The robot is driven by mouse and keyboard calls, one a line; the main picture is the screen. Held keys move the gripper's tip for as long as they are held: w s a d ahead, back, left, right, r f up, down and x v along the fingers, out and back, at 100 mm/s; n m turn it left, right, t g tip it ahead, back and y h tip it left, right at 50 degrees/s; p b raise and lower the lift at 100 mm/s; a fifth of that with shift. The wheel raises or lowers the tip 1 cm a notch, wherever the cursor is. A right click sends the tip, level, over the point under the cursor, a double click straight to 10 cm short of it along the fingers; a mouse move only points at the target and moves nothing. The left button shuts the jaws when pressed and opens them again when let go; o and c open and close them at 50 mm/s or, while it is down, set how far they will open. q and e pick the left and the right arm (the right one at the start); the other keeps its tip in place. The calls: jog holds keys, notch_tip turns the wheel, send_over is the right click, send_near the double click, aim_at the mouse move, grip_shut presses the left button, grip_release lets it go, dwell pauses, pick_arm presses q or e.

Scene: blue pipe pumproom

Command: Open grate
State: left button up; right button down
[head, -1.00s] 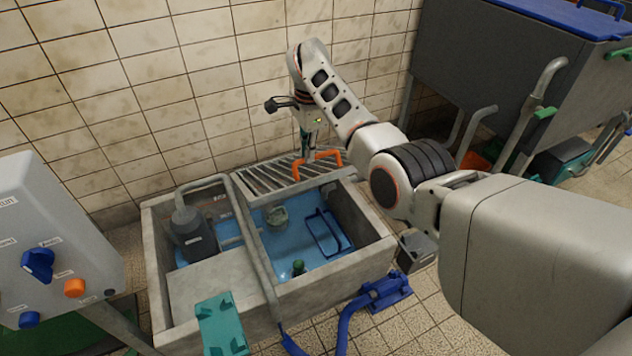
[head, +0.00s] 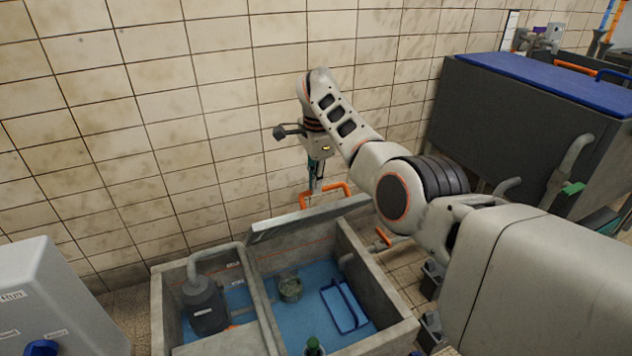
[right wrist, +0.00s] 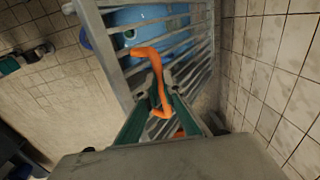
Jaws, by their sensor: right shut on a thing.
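The grate (head: 310,218) is a grey barred metal panel with an orange handle (head: 345,190). In the head view it is tilted up at the back of the concrete basin (head: 395,335) and shows nearly edge-on. My right gripper (head: 315,187) is shut on the orange handle above the grate. In the right wrist view the fingers (right wrist: 163,108) close around the orange handle (right wrist: 150,58), with the grate's bars (right wrist: 190,50) behind it. The exact finger contact is small and partly hidden in the head view. My left gripper is not in view.
The basin holds blue water, a grey pump (head: 205,305), a round pot (head: 290,288) and a blue-framed basket (head: 345,307). A tiled wall (head: 200,120) stands close behind. A dark tank with a blue lid (head: 550,85) is at right. A grey control box (head: 50,300) is at left.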

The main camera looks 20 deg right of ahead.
jog(key=c, duration=2.1)
grip_release()
jog(key=f, duration=0.4)
jog(key=shift+s+a+g, duration=0.1)
jog(key=shift+s+g, duration=0.2)
jog(key=shift+o, duration=1.4)
jog(key=shift+w+r, duration=0.1)
jog(key=shift+w, duration=0.05)
jog(key=shift+r, duration=0.35)
jog(key=shift+c, duration=1.3)
jog(key=shift+w+r, duration=0.1)
jog(key=shift+r, duration=0.35)
notch_tip(320, 180, up, 13)
jog(key=shift+s+f, duration=0.2)
jog(key=shift+s, duration=0.1)
